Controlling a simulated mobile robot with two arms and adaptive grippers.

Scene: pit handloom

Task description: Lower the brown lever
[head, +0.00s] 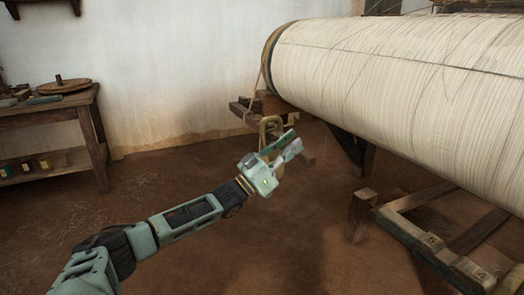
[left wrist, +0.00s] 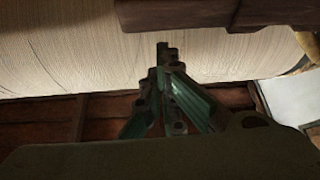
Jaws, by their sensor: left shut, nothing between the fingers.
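My left gripper (head: 287,146) reaches out over the floor from the lower left, pale green and shut with nothing in it. In the left wrist view its dark green fingers (left wrist: 163,60) come together at the tips. In the head view it overlaps a tan ring-shaped weight (head: 270,124) hanging under the end of the big roll; I cannot tell if they touch. A brown wooden bar (head: 243,112) sticks out to the left beside the roll's end, just above the gripper in the picture. I cannot tell for sure whether this bar is the brown lever. My right gripper is not in view.
A large roll of pale warp thread (head: 410,90) fills the upper right. Wooden beams (head: 405,225) stand low at right. A wooden bench (head: 60,105) is at the left. In the left wrist view a dark wooden beam (left wrist: 175,14) crosses the top. The floor (head: 290,240) is bare.

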